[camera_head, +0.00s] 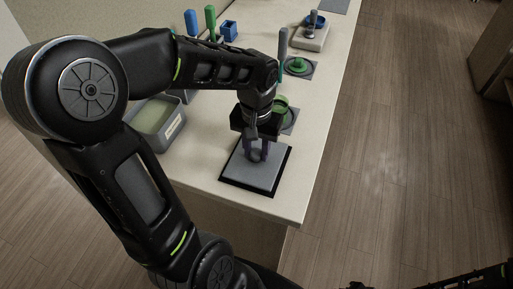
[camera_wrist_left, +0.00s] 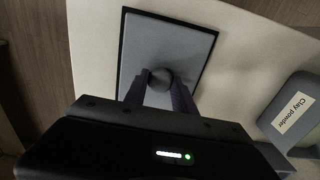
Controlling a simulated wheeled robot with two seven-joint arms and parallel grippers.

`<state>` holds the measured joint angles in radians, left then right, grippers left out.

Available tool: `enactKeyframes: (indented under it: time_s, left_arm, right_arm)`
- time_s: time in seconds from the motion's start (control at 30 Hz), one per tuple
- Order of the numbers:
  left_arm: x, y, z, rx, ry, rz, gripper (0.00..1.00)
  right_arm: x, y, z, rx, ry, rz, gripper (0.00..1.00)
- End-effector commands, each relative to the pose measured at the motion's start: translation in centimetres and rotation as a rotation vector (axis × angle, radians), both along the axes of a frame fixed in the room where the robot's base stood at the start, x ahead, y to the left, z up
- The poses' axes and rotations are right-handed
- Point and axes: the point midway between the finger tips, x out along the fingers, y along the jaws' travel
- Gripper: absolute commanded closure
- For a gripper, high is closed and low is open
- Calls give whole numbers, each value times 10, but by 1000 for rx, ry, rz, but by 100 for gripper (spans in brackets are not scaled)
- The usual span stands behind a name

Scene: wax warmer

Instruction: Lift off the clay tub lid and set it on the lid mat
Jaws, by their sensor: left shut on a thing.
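The clay tub lid (camera_head: 268,172) is a grey rectangular plate with a round knob (camera_wrist_left: 160,78). It lies flat over the black lid mat (camera_head: 234,186), whose dark rim shows around it; I cannot tell whether it fully rests on it or hovers slightly. My left gripper (camera_head: 259,151) points down, its purple fingers shut on the knob, as the left wrist view also shows. The clay tub (camera_head: 164,136) stands open to the left, pale powder inside and a label on its front; in the left wrist view its label (camera_wrist_left: 293,112) reads "Clay powder".
Behind my left gripper are green round items on grey mats (camera_head: 298,66). Blue and green-handled tools (camera_head: 210,22), a blue cup (camera_head: 229,31) and a pale device (camera_head: 312,35) stand farther back. The table's right edge is near the mat; bare tabletop lies in front.

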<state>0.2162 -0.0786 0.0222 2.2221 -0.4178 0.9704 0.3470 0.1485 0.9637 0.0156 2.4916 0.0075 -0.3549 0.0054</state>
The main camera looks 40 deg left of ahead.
Motion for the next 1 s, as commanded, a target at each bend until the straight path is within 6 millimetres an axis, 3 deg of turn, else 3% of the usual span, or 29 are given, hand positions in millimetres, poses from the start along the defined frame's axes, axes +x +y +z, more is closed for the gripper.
enactKeyframes:
  time_s: [0.37, 0.4, 0.7, 1.0]
  left_arm:
    - [0, 0, -2, 0, 0, 0, 100]
    - [0, 0, -2, 0, 0, 0, 68]
    - [0, 0, -2, 0, 0, 0, 43]
    - [0, 0, -2, 0, 0, 0, 43]
  right_arm:
    - [0, 0, -2, 0, 0, 0, 64]
    - [0, 0, -2, 0, 0, 0, 64]
    - [0, 0, -2, 0, 0, 0, 64]
    - [0, 0, -2, 0, 0, 0, 64]
